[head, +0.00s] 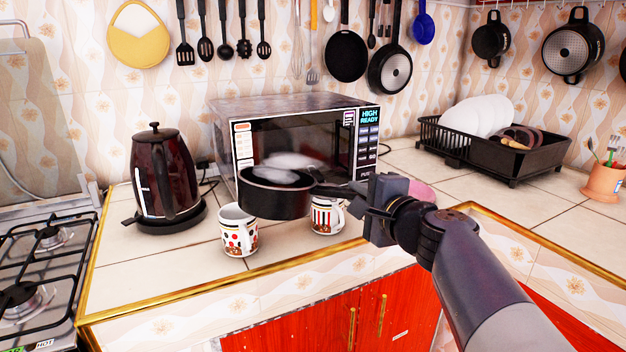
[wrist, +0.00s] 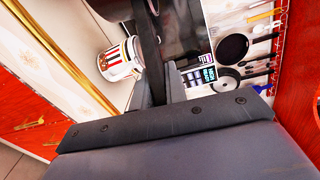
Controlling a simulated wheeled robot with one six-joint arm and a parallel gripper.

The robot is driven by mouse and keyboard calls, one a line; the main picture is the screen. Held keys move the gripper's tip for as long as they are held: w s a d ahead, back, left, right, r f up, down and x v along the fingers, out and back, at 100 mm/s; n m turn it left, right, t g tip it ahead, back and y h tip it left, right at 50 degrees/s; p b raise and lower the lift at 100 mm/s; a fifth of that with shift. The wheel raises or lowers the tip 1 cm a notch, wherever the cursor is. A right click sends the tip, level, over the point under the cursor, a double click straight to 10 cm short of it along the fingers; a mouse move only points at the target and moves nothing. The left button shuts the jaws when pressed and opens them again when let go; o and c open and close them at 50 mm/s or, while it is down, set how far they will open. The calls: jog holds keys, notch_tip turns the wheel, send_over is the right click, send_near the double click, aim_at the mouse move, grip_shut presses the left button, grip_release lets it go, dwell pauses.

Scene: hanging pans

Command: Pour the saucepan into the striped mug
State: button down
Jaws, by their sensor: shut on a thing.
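The dark saucepan (head: 275,197) is held by its handle in my gripper (head: 363,191), at the front of the counter in the head view. It looks roughly level, with whitish vapour over its open top. The white striped mug (head: 326,218), with red and black stripes, stands upright on the counter below the handle, to the right of the pan's body. The pan and handle hide its top in part. In the wrist view the striped mug (wrist: 120,60) is left of the dark handle (wrist: 150,55).
A second mug with red and black dots (head: 239,232) stands left of the striped one, just below the pan. A microwave (head: 300,135) is close behind. A kettle (head: 162,178) stands left and a dish rack (head: 500,155) at the right.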

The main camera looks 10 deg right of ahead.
jog(key=shift+w+d+f+m+g+p, duration=0.2)
jog(key=shift+w+d+m+g+p, duration=0.25)
jog(key=shift+p, duration=0.6)
jog(key=m+p, duration=0.1)
jog(key=p, duration=0.1)
jog(key=w+d+f+m+g+p, duration=0.1)
jog(key=p, duration=0.2)
jog(key=d+f+m+p, duration=0.1)
jog(key=p, duration=0.1)
jog(key=shift+w+d+f+y, duration=0.15)
jog(key=shift+w+y, duration=0.1)
jog(key=shift+y, duration=0.15)
jog(key=shift+w+p, duration=0.1)
jog(key=shift+p, duration=0.45)
jog(key=m+p, duration=0.1)
jog(key=p, duration=0.1)
jog(key=shift+d+g+p, duration=0.15)
jog(key=shift+g+p, duration=0.1)
jog(key=shift+p, duration=0.45)
jog(key=shift+f, duration=0.1)
